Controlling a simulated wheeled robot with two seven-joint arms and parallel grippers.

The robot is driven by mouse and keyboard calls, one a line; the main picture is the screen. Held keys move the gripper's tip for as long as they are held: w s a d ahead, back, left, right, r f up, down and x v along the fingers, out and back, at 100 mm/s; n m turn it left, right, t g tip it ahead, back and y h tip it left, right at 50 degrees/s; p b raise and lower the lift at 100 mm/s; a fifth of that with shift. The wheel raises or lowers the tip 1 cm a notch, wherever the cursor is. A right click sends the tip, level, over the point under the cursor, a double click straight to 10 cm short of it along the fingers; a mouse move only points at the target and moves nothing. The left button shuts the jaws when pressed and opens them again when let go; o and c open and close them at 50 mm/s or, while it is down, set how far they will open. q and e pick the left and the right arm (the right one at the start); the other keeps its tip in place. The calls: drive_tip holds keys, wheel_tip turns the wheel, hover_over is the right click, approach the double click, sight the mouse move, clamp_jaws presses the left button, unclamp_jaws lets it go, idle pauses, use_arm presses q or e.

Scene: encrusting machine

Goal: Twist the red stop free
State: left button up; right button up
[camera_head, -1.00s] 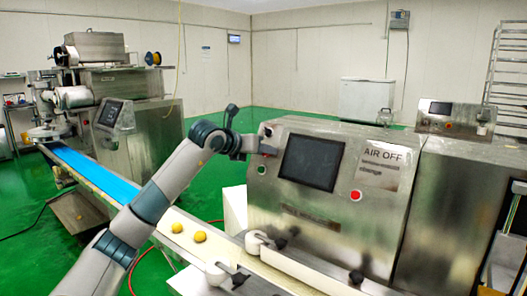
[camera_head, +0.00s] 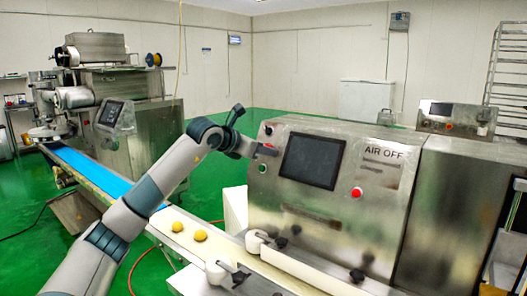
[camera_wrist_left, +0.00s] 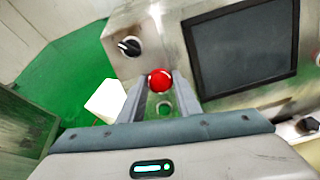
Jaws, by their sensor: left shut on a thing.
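The red stop (camera_wrist_left: 160,79) is a round red button on the machine's steel front panel. In the left wrist view it sits between the two fingertips of my left gripper (camera_wrist_left: 161,82), which is shut on it. In the head view my left gripper (camera_head: 262,150) reaches the panel's left edge, and a small bit of red (camera_head: 269,146) shows at its tip. Whether the stop has turned cannot be told. My right gripper is in neither view.
A black knob (camera_wrist_left: 129,45) is above the stop and a green button (camera_head: 262,168) below it. A dark screen (camera_head: 311,161) and another red button (camera_head: 356,193) are to the right. A conveyor with two yellow balls (camera_head: 188,231) runs below my arm.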

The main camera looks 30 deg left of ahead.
use_arm(q)
drive_tip(key=shift+m, duration=0.5)
drive_tip(key=shift+r+m, duration=0.15)
drive_tip(key=shift+m, duration=1.35)
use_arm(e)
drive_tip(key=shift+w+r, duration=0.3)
use_arm(q)
drive_tip(key=o, duration=1)
drive_tip(key=shift+o, duration=0.3)
drive_tip(key=shift+w+f, duration=0.2)
drive_tip(key=shift+w, duration=0.1)
drive_tip(key=b+v, duration=0.3)
drive_tip(key=v, duration=1.4)
drive_tip(key=shift+s+a+r, duration=0.2)
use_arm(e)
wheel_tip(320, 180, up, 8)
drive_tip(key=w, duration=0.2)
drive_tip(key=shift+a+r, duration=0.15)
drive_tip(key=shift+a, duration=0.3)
